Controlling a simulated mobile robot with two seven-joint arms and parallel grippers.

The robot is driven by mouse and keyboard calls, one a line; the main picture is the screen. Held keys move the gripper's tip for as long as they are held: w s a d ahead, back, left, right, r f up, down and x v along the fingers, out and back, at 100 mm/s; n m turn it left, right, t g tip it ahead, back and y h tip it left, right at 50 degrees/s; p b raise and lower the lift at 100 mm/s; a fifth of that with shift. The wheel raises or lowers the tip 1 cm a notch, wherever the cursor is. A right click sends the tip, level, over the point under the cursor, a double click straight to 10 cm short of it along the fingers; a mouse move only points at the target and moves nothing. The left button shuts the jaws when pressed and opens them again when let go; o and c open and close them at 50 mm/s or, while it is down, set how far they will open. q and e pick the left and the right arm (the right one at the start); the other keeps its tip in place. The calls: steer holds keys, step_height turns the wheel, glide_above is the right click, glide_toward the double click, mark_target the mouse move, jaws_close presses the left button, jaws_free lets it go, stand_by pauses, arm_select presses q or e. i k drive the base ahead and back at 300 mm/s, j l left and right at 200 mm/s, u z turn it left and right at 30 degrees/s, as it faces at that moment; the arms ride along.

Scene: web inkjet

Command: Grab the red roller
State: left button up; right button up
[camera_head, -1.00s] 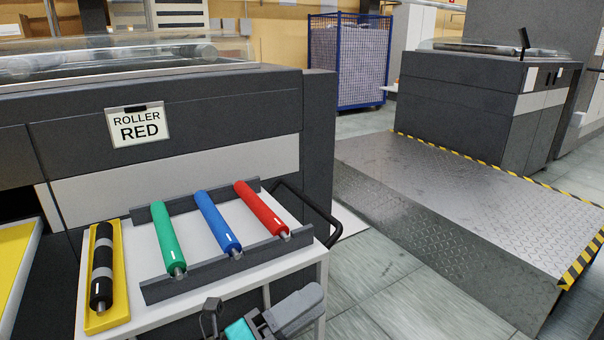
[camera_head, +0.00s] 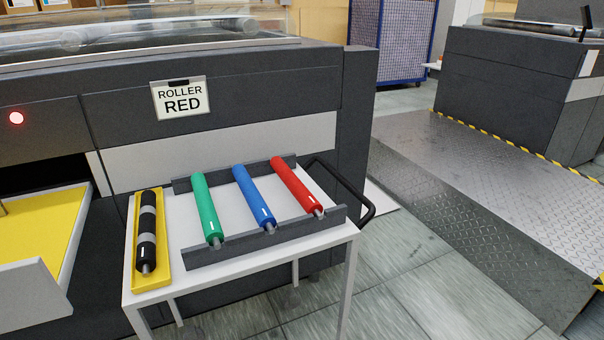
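The red roller (camera_head: 297,186) lies tilted across a dark grey rack (camera_head: 270,246) on a small white cart (camera_head: 190,285). It is the rightmost of three rollers there. The blue roller (camera_head: 254,197) lies in the middle and the green roller (camera_head: 206,208) on the left. Their metal shaft ends rest at the rack's front rail. Neither of my grippers is in view.
A yellow tray (camera_head: 134,276) with a black and grey roller (camera_head: 147,232) lies on the cart's left. A press with a "ROLLER RED" sign (camera_head: 181,98) stands behind. A yellow open drawer (camera_head: 40,238) is at left. A raised metal platform (camera_head: 480,210) is at right; tiled floor lies between.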

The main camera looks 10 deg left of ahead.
mark_target(311, 205)
steer(key=i+l, duration=0.5)
steer(key=l, duration=0.25)
steer(key=i+l+u, duration=0.1)
steer(key=i+l, duration=0.35)
steer(key=l, duration=0.3)
